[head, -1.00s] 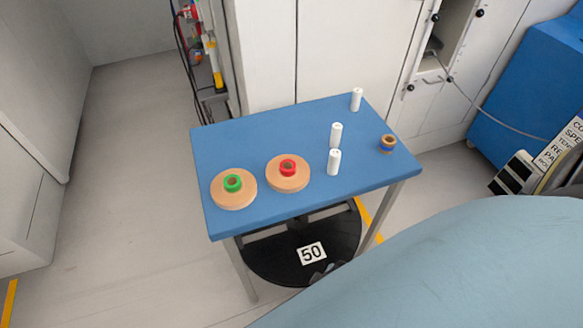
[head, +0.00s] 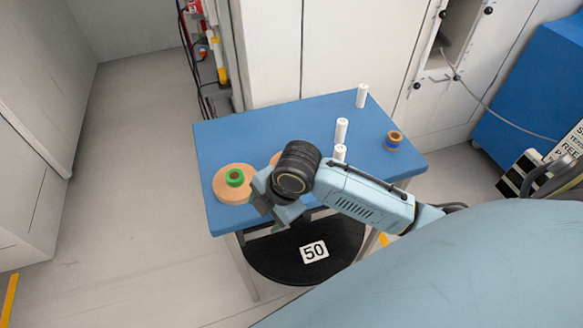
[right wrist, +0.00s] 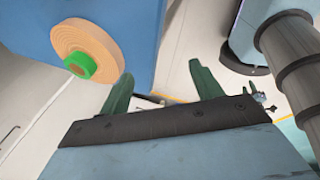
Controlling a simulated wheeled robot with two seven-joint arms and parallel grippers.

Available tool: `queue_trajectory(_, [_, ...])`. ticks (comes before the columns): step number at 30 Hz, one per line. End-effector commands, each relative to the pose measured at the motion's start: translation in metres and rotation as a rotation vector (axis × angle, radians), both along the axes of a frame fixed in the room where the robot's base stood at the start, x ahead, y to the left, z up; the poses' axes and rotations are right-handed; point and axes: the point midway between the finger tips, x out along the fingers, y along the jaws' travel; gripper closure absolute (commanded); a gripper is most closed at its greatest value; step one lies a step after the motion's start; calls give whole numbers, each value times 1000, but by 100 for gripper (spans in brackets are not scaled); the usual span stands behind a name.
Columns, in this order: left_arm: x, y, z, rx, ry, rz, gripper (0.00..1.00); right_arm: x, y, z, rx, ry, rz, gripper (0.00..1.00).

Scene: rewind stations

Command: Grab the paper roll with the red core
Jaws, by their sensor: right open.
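The paper roll with the red core is almost fully hidden behind my right arm in the head view; only a sliver of its tan paper (head: 276,158) shows, and its red core is out of sight. A tan roll with a green core (head: 221,187) lies flat at the left of the blue table (head: 260,125); it also shows at the upper left of the right wrist view (right wrist: 92,50). My right gripper (head: 277,212) is over the table's front edge, by the green-core roll. In the right wrist view its green fingers (right wrist: 161,84) are apart with nothing between them. My left gripper is out of view.
Several upright white cylinders (head: 362,95) stand on the right half of the table. A small brown and blue ring roll (head: 393,140) lies near its right edge. A black round base marked 50 (head: 290,262) is below the table. Cabinets stand behind.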

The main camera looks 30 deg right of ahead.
Motion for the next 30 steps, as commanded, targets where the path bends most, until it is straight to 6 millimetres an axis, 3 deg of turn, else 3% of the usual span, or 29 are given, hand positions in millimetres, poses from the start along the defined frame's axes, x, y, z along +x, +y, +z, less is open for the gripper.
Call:
queue_trajectory(3, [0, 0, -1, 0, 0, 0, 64, 29, -19, 25, -137, -52, 326, 35])
queue_trajectory(9, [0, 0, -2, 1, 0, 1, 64, 64, -71, 71, -355, -65, 863, 35])
queue_trajectory(15, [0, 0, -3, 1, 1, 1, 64, 79, -118, 112, -456, -35, 1186, 35])
queue_trajectory(18, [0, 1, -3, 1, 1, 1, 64, 81, -130, 123, -473, -27, 1268, 35])
queue_trajectory(23, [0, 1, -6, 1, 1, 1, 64, 83, -136, 116, -475, -20, 1313, 35])
queue_trajectory(30, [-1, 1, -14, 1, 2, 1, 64, 88, -135, 69, -474, -20, 1314, 35])
